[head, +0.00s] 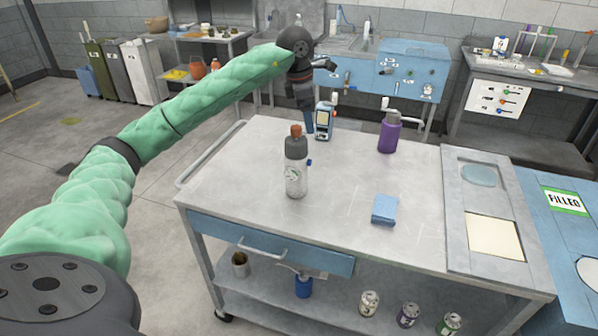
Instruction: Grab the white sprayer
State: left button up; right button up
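A bottle (296,175) with a white lower body, grey shoulder and orange-brown cap stands upright near the middle of the cart top. A small blue part sticks out at its right side. A purple bottle (388,136) with a white spray-like head stands farther back to the right. I cannot tell for sure which one is the white sprayer. My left arm, in a green sleeve, reaches in from the left. Its dark gripper (306,108) points down above the back of the cart, behind the white bottle and apart from it. Its finger opening is too small to tell. My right gripper is out of view.
A blue-and-white handheld device (324,120) stands close beside the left gripper. A blue block (384,209) lies on the cart top (340,170) at front right. A grey tray panel (470,185) and a "FILLED" board (567,201) lie right. Several cans sit on the lower shelf.

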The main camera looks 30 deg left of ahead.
aim_at(296, 138)
pick_arm(q)
jog(key=s+a, duration=0.1)
jog(key=s+a+g+y, duration=0.1)
jog(key=shift+s+f+g, duration=0.15)
jog(key=shift+s+g, duration=0.15)
jog(key=shift+s, duration=0.05)
jog(key=shift+f+m+p, duration=0.3)
jog(key=shift+f+p, duration=0.2)
jog(key=shift+f, duration=0.75)
notch_tip(296, 138, down, 4)
jog(key=p, duration=0.2)
jog(key=shift+d+p, duration=0.15)
jog(key=shift+p, duration=0.2)
jog(key=shift+f, duration=0.65)
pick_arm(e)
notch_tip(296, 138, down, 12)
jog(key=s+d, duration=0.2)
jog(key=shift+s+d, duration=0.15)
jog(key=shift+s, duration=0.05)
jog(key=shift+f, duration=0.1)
pick_arm(q)
jog(key=c, duration=1.7)
grip_shut()
jog(key=shift+r, duration=0.2)
